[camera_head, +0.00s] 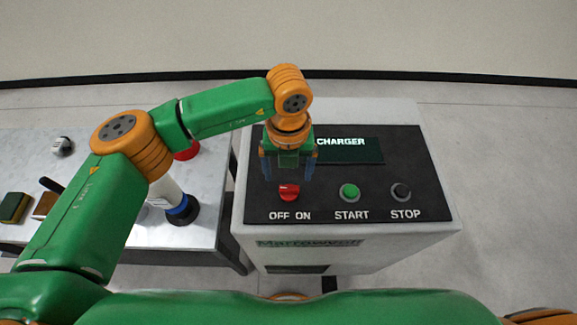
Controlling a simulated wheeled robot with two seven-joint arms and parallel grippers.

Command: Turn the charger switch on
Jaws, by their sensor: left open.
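The charger (345,255) is a white box with a black sloped panel on top and a "CHARGER" display (350,151). Its red switch (289,192) sits at the panel's left, above the words "OFF ON". The switch looks roughly level, and I cannot tell clearly which side it points to. My left gripper (287,175) reaches over the panel from above, its two dark fingers apart on either side, just behind the switch in the picture. It is open and empty, and I cannot tell whether it touches the switch. My right gripper is out of view.
A green START button (349,193) and a black STOP button (400,193) are to the right of the switch. A table (120,240) at left holds a white and blue cylinder (180,205), a sponge-like block (14,207) and other items. Floor is clear at right.

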